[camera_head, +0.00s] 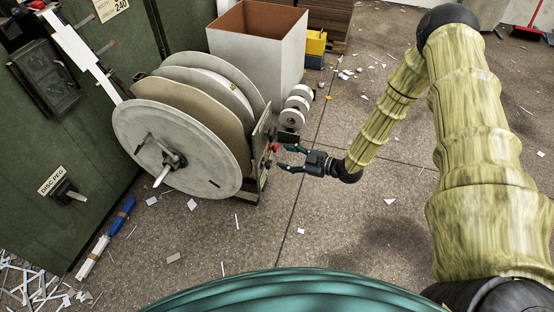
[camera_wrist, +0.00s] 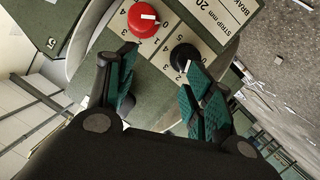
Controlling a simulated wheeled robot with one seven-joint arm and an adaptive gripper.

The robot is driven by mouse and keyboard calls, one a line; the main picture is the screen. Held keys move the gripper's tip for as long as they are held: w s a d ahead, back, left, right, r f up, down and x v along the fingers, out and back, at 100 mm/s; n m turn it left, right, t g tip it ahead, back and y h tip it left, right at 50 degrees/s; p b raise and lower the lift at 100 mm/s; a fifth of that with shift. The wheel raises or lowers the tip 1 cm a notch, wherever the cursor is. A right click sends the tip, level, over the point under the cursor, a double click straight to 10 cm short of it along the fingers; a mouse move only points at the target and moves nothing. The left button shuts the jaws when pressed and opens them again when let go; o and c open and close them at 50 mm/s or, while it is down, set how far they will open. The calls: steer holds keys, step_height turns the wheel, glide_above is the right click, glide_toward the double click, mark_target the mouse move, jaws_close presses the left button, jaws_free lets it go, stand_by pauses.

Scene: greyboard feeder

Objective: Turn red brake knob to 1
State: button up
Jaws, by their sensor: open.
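The red brake knob (camera_wrist: 143,27) sits on a pale panel at the top of the wrist view. Its white mark points toward the right of the picture; I cannot tell which numeral it meets. A black knob (camera_wrist: 183,54) with a white mark is on the same panel, lower right of the red one. My gripper (camera_wrist: 163,70) is open and empty, its teal-padded fingers pointing at the panel. The red knob lies beyond the left fingertip, the black knob near the right one. In the head view my gripper (camera_head: 288,157) is just right of the small red knob (camera_head: 274,148).
A large reel (camera_head: 180,150) stands left of the panel. Behind are an open box (camera_head: 255,65), white rolls (camera_head: 296,108) and a yellow bin (camera_head: 316,42). A green cabinet (camera_head: 60,130) is at the left.

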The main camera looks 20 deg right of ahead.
mark_target(277, 148)
steer(key=w+d+f+n+y+b, duration=0.3)
steer(key=d+f+n+y+b, duration=0.15)
steer(key=d+n+b, duration=0.35)
steer(key=shift+m+g+h, duration=0.3)
steer(key=shift+m+h, duration=0.05)
steer(key=shift+m, duration=0.25)
steer(key=shift+b+x, duration=2.75)
steer(key=shift+x, duration=2.85)
steer(key=shift+s+a, duration=0.1)
steer(key=shift+c, duration=0.3)
steer(key=shift+r, duration=0.1)
steer(key=c, duration=1)
